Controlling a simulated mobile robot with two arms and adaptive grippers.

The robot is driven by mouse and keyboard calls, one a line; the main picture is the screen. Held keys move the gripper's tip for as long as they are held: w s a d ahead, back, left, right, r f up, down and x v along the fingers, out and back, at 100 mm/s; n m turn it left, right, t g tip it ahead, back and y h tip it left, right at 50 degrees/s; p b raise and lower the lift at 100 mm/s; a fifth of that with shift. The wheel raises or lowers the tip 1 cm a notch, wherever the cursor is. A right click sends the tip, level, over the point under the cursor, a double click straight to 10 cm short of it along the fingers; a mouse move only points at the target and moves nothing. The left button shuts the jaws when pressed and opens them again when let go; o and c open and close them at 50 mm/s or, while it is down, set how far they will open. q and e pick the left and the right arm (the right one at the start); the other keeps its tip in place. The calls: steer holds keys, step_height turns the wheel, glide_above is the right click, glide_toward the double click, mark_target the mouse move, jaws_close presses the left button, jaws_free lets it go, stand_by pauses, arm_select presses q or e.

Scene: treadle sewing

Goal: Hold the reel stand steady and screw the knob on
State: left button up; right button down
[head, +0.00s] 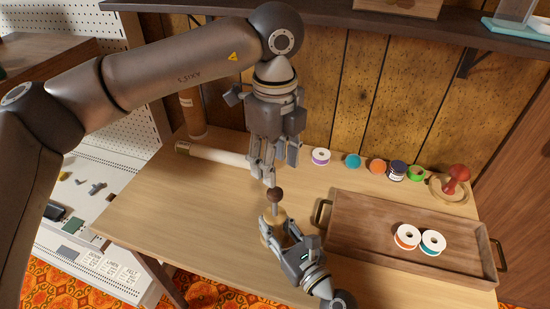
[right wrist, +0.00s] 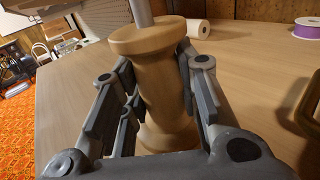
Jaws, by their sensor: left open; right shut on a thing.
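The reel stand (right wrist: 160,90) is a pale turned wooden post with a grey metal rod (right wrist: 141,12) rising from its top. My right gripper (right wrist: 158,100) is shut around the stand's narrow middle, one finger group on each side. In the head view the stand is mostly hidden behind my right gripper (head: 277,228). The knob (head: 274,195), a dark brown ball, shows at the rod's upper end; whether it is threaded on cannot be told. My left gripper (head: 268,178) is open, pointing down, with its fingertips just above the knob. The rod's upper end is outside the right wrist view.
A wooden tray (head: 345,240) holds two thread reels (head: 408,237) on the right. Several reels (head: 353,161) and a red object on a wooden base (head: 455,182) line the back. The table's left part is clear.

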mark_target(275, 191)
arm_select(q)
steer(key=shift+f, duration=4)
